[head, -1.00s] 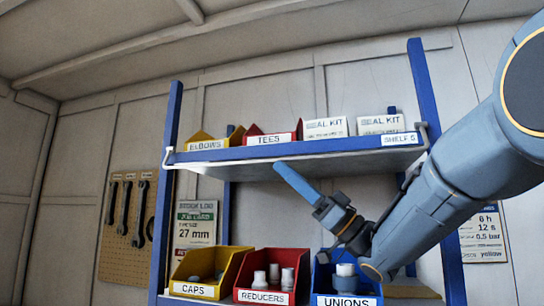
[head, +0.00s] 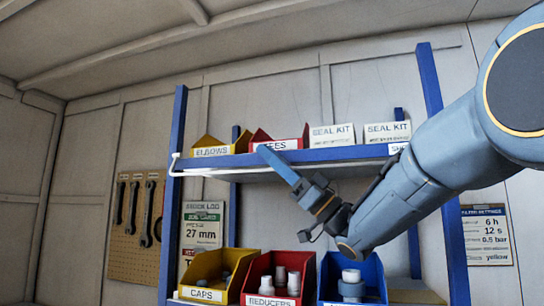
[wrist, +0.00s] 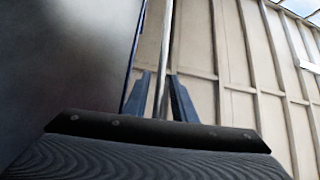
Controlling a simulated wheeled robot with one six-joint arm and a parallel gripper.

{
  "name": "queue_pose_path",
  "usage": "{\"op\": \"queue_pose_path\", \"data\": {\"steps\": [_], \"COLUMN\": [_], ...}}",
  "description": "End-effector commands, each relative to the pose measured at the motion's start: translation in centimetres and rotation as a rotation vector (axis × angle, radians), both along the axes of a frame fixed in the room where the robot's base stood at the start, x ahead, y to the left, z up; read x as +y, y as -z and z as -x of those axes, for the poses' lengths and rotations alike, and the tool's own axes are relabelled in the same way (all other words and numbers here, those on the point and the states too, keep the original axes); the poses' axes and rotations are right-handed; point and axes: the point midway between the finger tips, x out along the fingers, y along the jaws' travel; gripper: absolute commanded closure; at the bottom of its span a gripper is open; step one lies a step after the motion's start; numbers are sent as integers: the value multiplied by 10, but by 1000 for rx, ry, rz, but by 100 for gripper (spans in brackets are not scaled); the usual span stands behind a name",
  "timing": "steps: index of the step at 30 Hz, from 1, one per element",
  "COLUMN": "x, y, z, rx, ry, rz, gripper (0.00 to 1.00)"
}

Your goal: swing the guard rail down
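The guard rail (head: 225,171) is a thin white bar along the front of the upper shelf, with a bent end at the left post. In the head view it runs near the shelf's lower front edge; my arm covers its right part. My gripper (head: 263,149) reaches up and left, its blue fingers in front of the shelf edge below the TEES bin. In the wrist view a pale rod, apparently the rail (wrist: 166,50), runs between the two blue fingers (wrist: 160,80). The fingers stand apart with gaps beside the rod, so the gripper looks open. Contact cannot be told.
The upper shelf (head: 330,154) holds an ELBOWS bin (head: 212,150), a TEES bin (head: 277,144) and two seal kit boxes (head: 332,135). Below stand CAPS (head: 202,294), REDUCERS (head: 270,300) and UNIONS bins (head: 328,275). Blue posts (head: 172,200) flank the shelves.

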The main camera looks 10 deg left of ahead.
Motion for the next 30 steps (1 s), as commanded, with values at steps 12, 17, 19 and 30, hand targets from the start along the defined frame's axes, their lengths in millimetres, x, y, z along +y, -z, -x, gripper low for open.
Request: {"op": "queue_pose_path", "data": {"steps": [12, 17, 19, 30], "x": [0, 0, 0, 0], "y": [0, 0, 1, 1], "z": [0, 0, 0, 0], "rx": [0, 1, 1, 1], "ry": [0, -1, -1, -1], "rz": [1, 1, 1, 1], "gripper": [100, 100, 100, 100]}}
